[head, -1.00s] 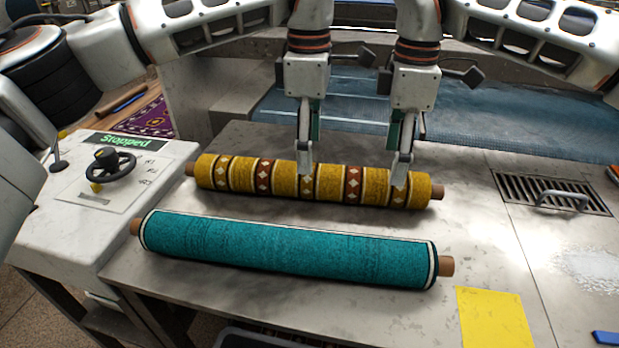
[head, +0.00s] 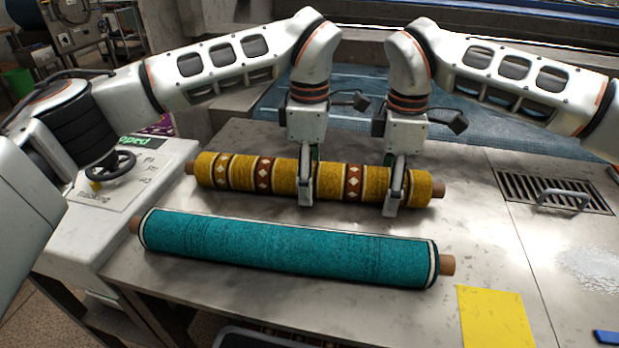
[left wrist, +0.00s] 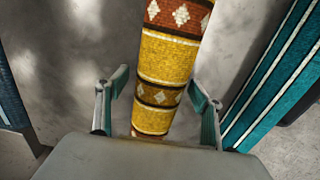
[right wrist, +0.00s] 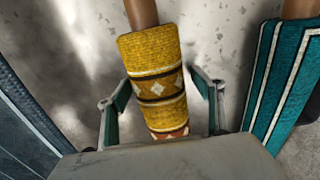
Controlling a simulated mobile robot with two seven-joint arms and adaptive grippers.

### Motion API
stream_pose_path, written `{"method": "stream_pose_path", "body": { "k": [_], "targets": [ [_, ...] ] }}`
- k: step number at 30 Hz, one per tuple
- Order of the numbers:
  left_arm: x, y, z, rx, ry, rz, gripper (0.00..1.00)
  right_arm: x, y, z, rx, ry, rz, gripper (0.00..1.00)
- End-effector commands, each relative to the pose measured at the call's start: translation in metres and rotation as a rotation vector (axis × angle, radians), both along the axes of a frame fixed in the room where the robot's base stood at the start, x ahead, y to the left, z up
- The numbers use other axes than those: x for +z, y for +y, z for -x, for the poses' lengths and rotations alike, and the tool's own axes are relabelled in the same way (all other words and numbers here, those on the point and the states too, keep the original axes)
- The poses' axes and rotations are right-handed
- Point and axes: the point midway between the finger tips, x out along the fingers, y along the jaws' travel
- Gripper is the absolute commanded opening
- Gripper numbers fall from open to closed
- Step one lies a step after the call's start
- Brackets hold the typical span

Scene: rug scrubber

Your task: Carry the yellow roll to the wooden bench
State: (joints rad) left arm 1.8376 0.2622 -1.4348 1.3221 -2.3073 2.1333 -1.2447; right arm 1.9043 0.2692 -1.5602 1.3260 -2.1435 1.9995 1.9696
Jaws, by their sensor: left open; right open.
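The yellow roll (head: 240,172), a patterned rug on a brown core, lies on the grey metal table (head: 490,245) behind the teal roll. My left gripper (head: 305,192) is open around the roll near its middle, one finger on each side; the left wrist view shows the roll (left wrist: 168,60) between the fingers. My right gripper (head: 392,200) is open around the roll near its right end, and the right wrist view shows the roll (right wrist: 150,55) between its fingers. Contact with the fingers is not clear. I cannot make out the wooden bench.
A teal roll (head: 280,245) lies parallel in front of the yellow one. A control panel with a black wheel (head: 112,170) stands at the left. A drain grate (head: 550,192) and a yellow sheet (head: 495,316) are at the right. A blue wet bed (head: 500,128) lies behind.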

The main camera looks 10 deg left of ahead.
Motion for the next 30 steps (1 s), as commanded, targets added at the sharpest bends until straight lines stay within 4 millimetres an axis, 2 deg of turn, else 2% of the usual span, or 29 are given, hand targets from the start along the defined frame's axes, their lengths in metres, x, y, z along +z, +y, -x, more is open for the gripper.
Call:
{"method": "stream_pose_path", "body": {
  "k": [1,6,9,20,26,30],
  "targets": [
    [0.0,0.0,0.0,0.0,0.0,0.0,0.67,0.0,0.0,0.0,0.0,0.0,0.0,0.67],
    [0.0,0.0,0.0,0.0,0.0,0.0,0.23,0.0,0.0,0.0,0.0,0.0,0.0,0.23],
    [0.0,0.0,0.0,0.0,0.0,0.0,0.0,0.0,0.0,0.0,0.0,0.0,0.0,0.0],
    [0.007,0.0,0.0,0.0,-0.008,0.0,0.0,0.007,0.0,0.0,-0.001,-0.008,-0.001,0.0],
    [0.034,0.0,0.001,0.0,-0.037,0.0,0.0,0.034,0.0,0.0,-0.001,-0.038,-0.001,0.0],
    [0.062,0.0,0.002,0.0,-0.067,0.0,0.0,0.063,0.0,0.002,-0.001,-0.068,-0.001,0.0]
  ]
}}
